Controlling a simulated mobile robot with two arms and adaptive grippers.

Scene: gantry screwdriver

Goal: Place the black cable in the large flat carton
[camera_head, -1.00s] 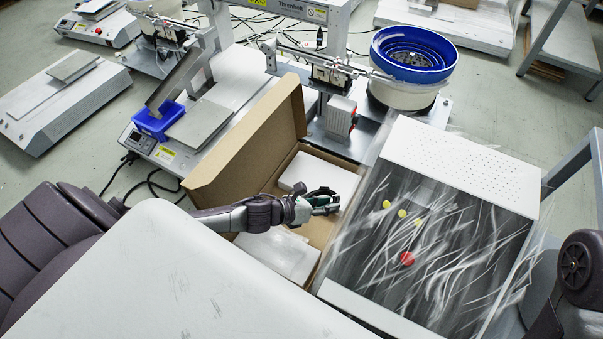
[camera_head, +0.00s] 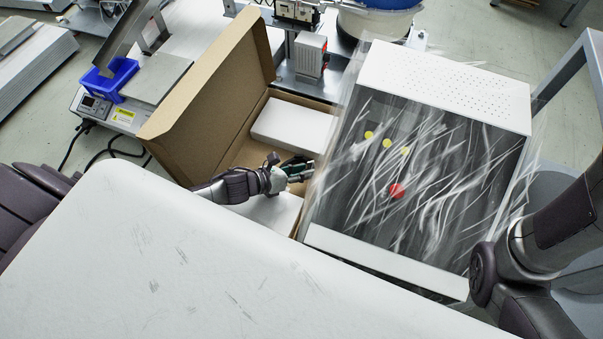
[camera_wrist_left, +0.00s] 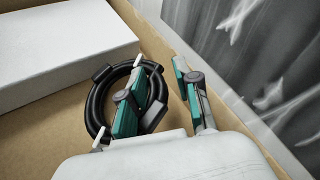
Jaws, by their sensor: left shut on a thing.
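The large flat carton (camera_head: 243,153) is brown, with its lid standing open to the left. My left gripper (camera_head: 304,170) is over the carton's inside, near its right edge. The wrist view shows the black cable (camera_wrist_left: 96,105) coiled in a ring at the left gripper (camera_wrist_left: 162,62). One green-and-grey finger crosses the coil and the other stands to its right. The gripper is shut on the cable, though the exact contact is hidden. I cannot tell whether the coil touches the carton floor. My right gripper is out of view; only its arm shows at the right.
A white box (camera_head: 291,124) lies in the carton's far part, and another (camera_head: 272,211) in its near part. A white-and-black machine (camera_head: 445,90) with blurred white streaks and coloured buttons stands close on the right. A blue bin (camera_head: 108,80) is beyond the lid.

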